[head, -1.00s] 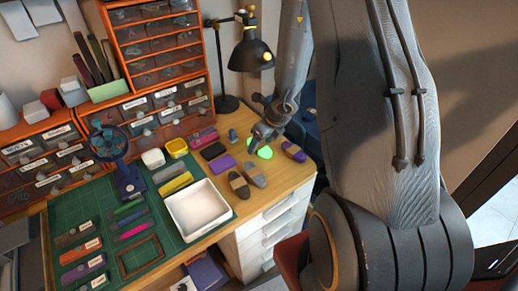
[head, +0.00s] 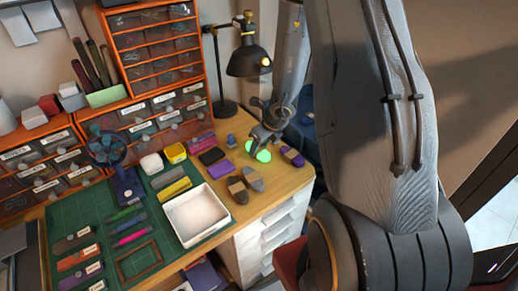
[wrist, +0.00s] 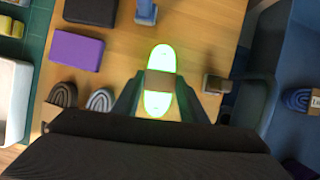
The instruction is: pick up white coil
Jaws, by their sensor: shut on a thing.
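The white coil (wrist: 160,101) is a rounded bundle with a brown band around its middle and a bright green glow at its edges. It lies over the wooden desk, and in the head view it shows as a glowing green-white shape (head: 264,156) at the desk's right part. My gripper (wrist: 158,96) is shut on the white coil, with one dark finger on each side near the band. In the head view my gripper (head: 262,138) comes down from above and hides part of the coil. I cannot tell if the coil still touches the desk.
Grey coils (head: 253,179) lie left of it and a purple banded coil (head: 292,156) lies right. A purple block (wrist: 75,47) and a black block (wrist: 91,10) are nearby.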

